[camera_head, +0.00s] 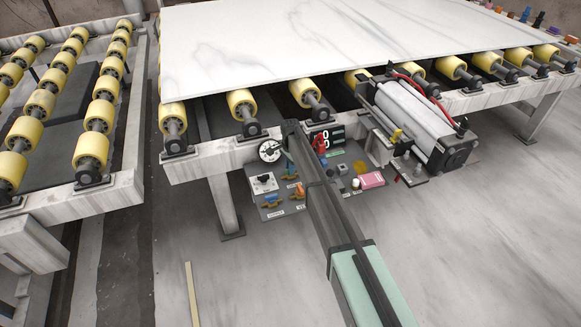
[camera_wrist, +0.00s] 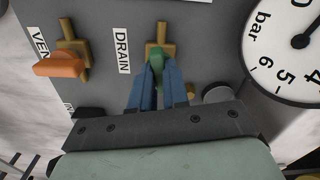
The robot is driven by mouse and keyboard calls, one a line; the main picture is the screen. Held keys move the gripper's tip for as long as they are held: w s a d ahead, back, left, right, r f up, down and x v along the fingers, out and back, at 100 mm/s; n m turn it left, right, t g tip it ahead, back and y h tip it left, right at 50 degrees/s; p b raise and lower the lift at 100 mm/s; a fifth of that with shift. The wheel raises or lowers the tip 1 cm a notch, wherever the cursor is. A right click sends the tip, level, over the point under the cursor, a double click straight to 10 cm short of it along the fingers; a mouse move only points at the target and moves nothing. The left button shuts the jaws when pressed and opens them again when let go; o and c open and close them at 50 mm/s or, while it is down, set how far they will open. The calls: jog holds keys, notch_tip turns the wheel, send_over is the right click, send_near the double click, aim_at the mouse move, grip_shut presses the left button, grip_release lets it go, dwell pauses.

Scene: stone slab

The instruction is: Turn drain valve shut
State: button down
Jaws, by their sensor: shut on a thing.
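The drain valve (camera_wrist: 162,28) is in the upper middle of the wrist view, a brass body on a grey panel beside a "DRAIN" label (camera_wrist: 122,50). Its green handle (camera_wrist: 156,60) extends from the brass body toward my gripper and looks roughly in line with it. My gripper (camera_wrist: 157,75) has its two blue fingers shut on this handle, one on each side. The fingers hide the handle's lower part. In the head view my own arm reaches the control panel (camera_head: 265,211) and covers part of it; I cannot make out the drain valve there.
The vent valve (camera_wrist: 72,45) with its orange handle (camera_wrist: 60,65) is left of the drain valve. A pressure gauge (camera_wrist: 292,45) marked "bar" is close on the right. Above the panel, yellow rollers (camera_head: 305,92) carry a white slab (camera_head: 330,40). A cylinder unit (camera_head: 415,120) stands to the right.

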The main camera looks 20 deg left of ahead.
jog(key=n, duration=1.1)
jog(key=shift+n, duration=2.1)
jog(key=c, duration=1.1)
grip_release()
jog(key=shift+r, duration=0.1)
notch_tip(320, 180, up, 14)
jog(key=shift+f, duration=0.15)
